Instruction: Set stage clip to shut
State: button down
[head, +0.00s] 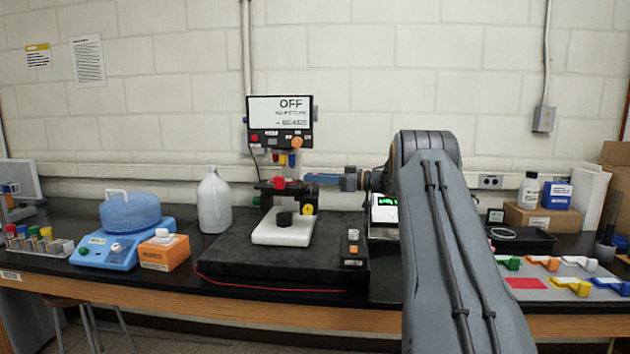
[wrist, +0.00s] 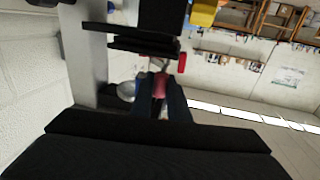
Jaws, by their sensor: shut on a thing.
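A microscope-like instrument with a white base (head: 283,228) stands on a black slab, with a dark stage and a red part (head: 279,183) on it. My gripper (head: 308,178) reaches in from the right at stage height. In the wrist view, my gripper's two dark blue fingers (wrist: 160,92) are closed around a small reddish piece (wrist: 160,84), which looks like the stage clip's handle. The fingers cover most of it, so the clip's position cannot be told. A dark plate (wrist: 130,44) and a red knob (wrist: 182,62) are close by.
A white jug (head: 214,202), blue device (head: 122,246) and orange box (head: 165,252) stand left. Coloured clips (head: 545,263) lie on a panel at right.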

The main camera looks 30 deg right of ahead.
jog(key=shift+r, duration=0.15)
jog(key=c, duration=1.7)
grip_release()
jog(key=shift+d, duration=0.1)
jog(key=b+v, duration=0.2)
jog(key=v, duration=0.5)
jog(key=shift+s+d+b, duration=0.2)
jog(key=shift+s+b, duration=0.1)
